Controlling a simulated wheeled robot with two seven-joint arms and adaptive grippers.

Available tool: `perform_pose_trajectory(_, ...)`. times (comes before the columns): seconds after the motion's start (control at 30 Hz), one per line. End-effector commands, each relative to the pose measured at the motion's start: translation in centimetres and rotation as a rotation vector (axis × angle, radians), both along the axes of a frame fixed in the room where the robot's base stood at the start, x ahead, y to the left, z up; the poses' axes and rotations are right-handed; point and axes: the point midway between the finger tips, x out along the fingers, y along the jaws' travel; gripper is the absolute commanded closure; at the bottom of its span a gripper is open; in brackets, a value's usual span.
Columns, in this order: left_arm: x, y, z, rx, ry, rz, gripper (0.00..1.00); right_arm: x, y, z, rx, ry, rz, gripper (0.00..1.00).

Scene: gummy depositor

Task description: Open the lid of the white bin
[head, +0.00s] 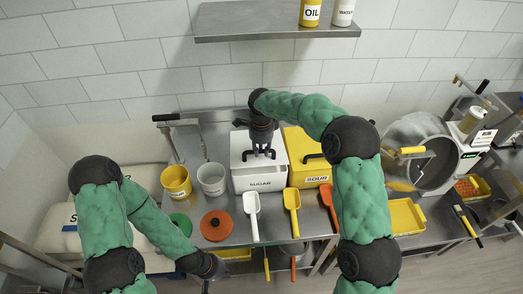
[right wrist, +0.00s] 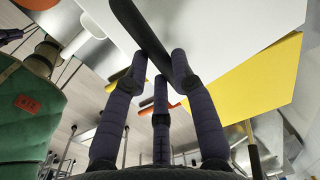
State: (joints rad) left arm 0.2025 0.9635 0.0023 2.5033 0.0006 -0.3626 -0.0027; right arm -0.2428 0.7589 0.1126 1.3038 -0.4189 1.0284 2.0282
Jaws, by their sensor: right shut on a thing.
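The white bin labelled SUGAR (head: 260,184) stands on the steel table beside a yellow bin (head: 305,150). Its white lid (head: 240,143) looks closed; part of it is hidden by my right gripper. My right gripper (head: 259,153) reaches down onto the lid. In the right wrist view, its fingers (right wrist: 156,72) are closed around a dark bar handle (right wrist: 138,28) on the white lid (right wrist: 230,35). My left gripper (head: 207,278) is low at the front, away from the bin; its fingers are too unclear to read.
A yellow cup (head: 176,182) and a grey cup (head: 211,179) stand left of the bin. A white scoop (head: 252,215), a yellow scoop (head: 292,210) and a red-orange disc (head: 216,226) lie in front. A shelf (head: 270,27) hangs above. A depositor machine (head: 420,150) stands right.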

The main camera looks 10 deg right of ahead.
Motion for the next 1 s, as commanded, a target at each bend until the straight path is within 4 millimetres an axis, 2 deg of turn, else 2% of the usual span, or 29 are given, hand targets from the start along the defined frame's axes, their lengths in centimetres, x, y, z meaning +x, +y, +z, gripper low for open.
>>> perform_pose_trajectory(0.03,0.0,0.0,0.8,0.000,0.000,0.000,1.00,0.6,0.0,1.2,0.002,-0.012,-0.002,1.00)
perform_pose_trajectory(0.5,0.0,0.0,4.9,0.000,0.000,0.000,1.00,4.8,0.0,6.5,0.003,-0.016,-0.004,1.00)
perform_pose_trajectory(0.7,0.0,0.0,6.0,0.000,0.000,0.000,1.00,5.9,-0.1,7.3,0.002,-0.016,-0.003,1.00)
perform_pose_trajectory(1.0,0.0,0.0,6.3,0.000,0.000,0.000,1.00,6.4,-0.1,7.4,0.000,-0.012,-0.003,1.00)
